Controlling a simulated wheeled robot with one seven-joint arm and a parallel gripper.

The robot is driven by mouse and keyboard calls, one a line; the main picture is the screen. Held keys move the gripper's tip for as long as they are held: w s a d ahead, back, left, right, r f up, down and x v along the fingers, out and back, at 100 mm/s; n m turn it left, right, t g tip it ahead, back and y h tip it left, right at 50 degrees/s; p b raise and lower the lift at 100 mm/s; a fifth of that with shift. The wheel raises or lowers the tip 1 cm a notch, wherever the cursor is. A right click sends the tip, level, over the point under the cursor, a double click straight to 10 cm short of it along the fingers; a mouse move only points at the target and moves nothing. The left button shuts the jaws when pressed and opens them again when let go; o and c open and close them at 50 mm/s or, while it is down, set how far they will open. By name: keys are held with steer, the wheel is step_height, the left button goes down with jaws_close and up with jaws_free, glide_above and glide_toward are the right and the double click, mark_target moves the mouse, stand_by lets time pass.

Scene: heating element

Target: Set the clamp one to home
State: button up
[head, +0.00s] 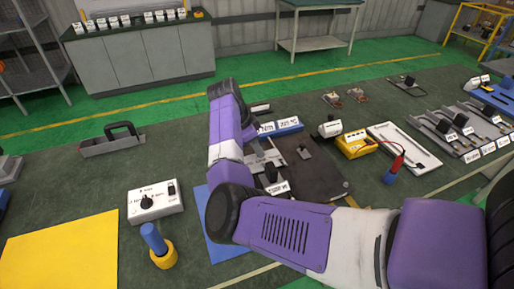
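I cannot tell for sure which part is clamp one. A dark plate (325,178) lies on the green bench, with a small grey part (305,151) standing on it. Grey metal pieces (268,160) and a small white label (278,187) sit at its left edge, beside my arm. My purple and white arm reaches in from the lower right and bends over this fixture. The end of my arm is by the fixture's left side. My gripper's fingers cannot be made out there, and part of the fixture is hidden behind my arm.
Behind the plate is a blue labelled block (290,125). To the right are a yellow device (354,147), a white tray (405,150) and a red-and-blue handle (392,170). To the left are a white control box (155,201), a blue-yellow peg (158,246) and a yellow mat (62,255).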

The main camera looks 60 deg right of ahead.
steer(key=o, duration=0.3)
steer(key=shift+s+a, duration=0.1)
steer(key=shift+s, duration=0.05)
steer(key=shift+o, duration=0.2)
steer(key=b+v, duration=0.1)
steer(key=v, duration=0.6)
steer(key=shift+r, duration=0.35)
